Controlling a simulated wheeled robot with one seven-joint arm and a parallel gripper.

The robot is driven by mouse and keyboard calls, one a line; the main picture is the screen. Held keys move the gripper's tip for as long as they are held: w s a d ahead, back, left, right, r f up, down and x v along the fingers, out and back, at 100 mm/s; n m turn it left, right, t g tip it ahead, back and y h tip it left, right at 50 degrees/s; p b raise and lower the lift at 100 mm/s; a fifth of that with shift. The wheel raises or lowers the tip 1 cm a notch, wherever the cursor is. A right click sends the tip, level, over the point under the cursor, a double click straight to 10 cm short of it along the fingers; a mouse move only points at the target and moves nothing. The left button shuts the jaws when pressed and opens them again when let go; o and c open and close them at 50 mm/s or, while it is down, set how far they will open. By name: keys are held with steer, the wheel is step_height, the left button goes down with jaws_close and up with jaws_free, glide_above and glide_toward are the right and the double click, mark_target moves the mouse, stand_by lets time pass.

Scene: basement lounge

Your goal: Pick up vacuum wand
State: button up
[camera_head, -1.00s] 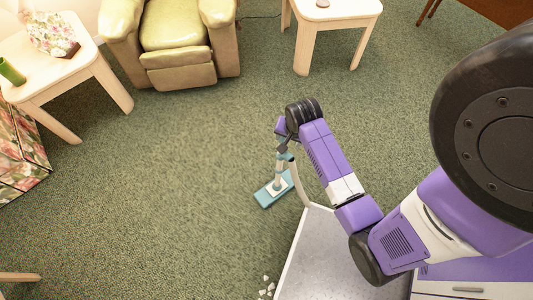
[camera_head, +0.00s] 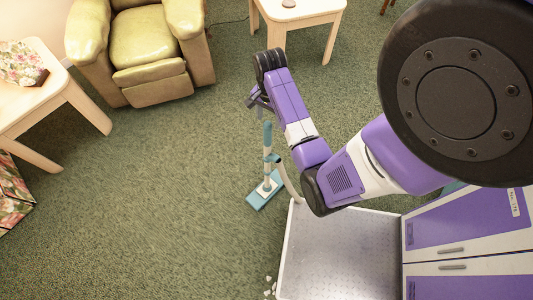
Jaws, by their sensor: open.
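The vacuum wand (camera_head: 267,178) stands on the carpet near the middle of the head view. It has a teal and white tube and a flat teal floor head (camera_head: 262,194). A pale curved hose or handle piece (camera_head: 285,180) is beside it. My gripper (camera_head: 254,101) is at the end of my purple arm, above and just beyond the top of the wand. It is open, and I see nothing held in it. My wrist hides part of the gripper, and I cannot tell how close the fingers are to the wand.
A grey speckled platform (camera_head: 340,255) lies right of the wand, with small pale bits (camera_head: 269,286) at its left edge. A yellow-green armchair (camera_head: 147,55) and a wooden side table (camera_head: 300,15) stand at the back. Another table (camera_head: 75,95) is left. Open carpet lies between.

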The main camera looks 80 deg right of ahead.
mark_target(267, 132)
steer(key=f, duration=0.5)
steer(key=a+f, duration=0.1)
steer(key=f, duration=0.1)
steer(key=shift+w+f, duration=0.15)
steer(key=shift+f, duration=0.15)
jaws_close()
steer(key=shift+r, duration=0.1)
stand_by(1.1)
